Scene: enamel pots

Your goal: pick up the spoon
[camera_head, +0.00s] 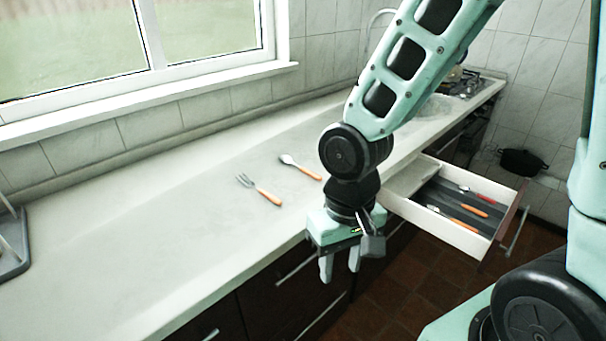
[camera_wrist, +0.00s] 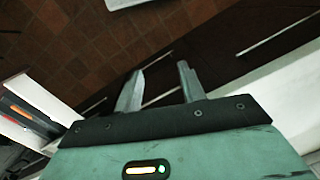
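A spoon (camera_head: 302,168) with a pale bowl and an orange handle lies on the white countertop, beside a fork (camera_head: 260,189) with an orange handle. More orange-handled cutlery (camera_head: 468,208) lies in the open drawer, and a piece there (camera_head: 437,210) has a pale, spoon-like end. My gripper (camera_head: 340,272) hangs in front of the counter edge, to the right of and nearer than the countertop spoon. In the wrist view its two fingers (camera_wrist: 158,88) are apart with nothing between them. The spoon on the counter does not show in the wrist view.
The open drawer (camera_head: 400,207) juts out to the right of my gripper; part of it shows in the wrist view (camera_wrist: 45,97). The countertop (camera_head: 160,240) is mostly clear. A grey rack (camera_head: 12,245) stands at the far left. A black pot (camera_head: 522,162) is at the back right.

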